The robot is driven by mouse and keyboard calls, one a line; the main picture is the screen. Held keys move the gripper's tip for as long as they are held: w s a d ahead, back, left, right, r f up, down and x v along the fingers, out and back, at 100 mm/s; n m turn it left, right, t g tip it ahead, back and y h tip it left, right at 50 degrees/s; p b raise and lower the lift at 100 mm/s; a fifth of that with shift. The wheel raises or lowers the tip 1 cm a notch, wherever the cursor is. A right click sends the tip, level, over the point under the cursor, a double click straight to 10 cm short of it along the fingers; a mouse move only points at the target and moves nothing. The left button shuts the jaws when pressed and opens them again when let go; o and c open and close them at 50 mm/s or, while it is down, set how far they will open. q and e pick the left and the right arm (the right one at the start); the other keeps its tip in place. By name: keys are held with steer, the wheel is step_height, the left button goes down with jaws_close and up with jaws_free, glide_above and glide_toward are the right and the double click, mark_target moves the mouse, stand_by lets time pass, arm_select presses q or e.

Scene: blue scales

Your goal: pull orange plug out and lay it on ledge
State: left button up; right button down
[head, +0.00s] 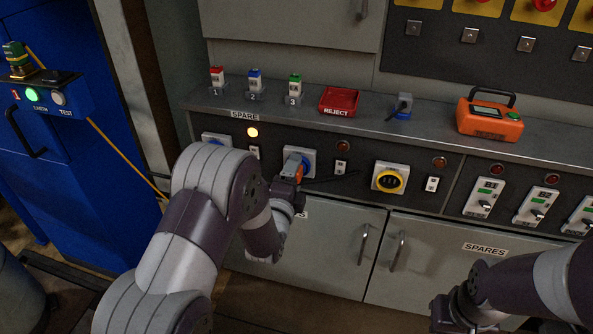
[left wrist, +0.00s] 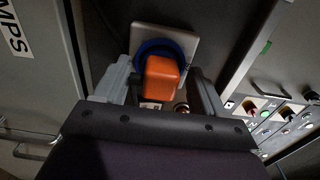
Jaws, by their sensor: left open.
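The orange plug (head: 291,166) sits in a blue-ringed socket (head: 308,157) on the dark front panel below the ledge. My left gripper (head: 288,179) is right at the plug and hides part of it. In the left wrist view, the orange plug (left wrist: 162,78) stands between the two open fingers of my left gripper (left wrist: 160,75), with the blue ring (left wrist: 149,48) behind it. The grey ledge (head: 373,123) runs above the panel. My right gripper (head: 452,311) is low at the right, away from the panel; its jaws are unclear.
Bare ledge lies between the tray and the meter, around the grey plug. A yellow-ringed switch (head: 389,179) is right of the socket.

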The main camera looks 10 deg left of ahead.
stand_by(0.7)
arm_select(q)
jaws_close()
steer(key=s, duration=0.6)
steer(key=shift+p, duration=0.35)
stand_by(0.6)
steer(key=shift+a, duration=0.1)
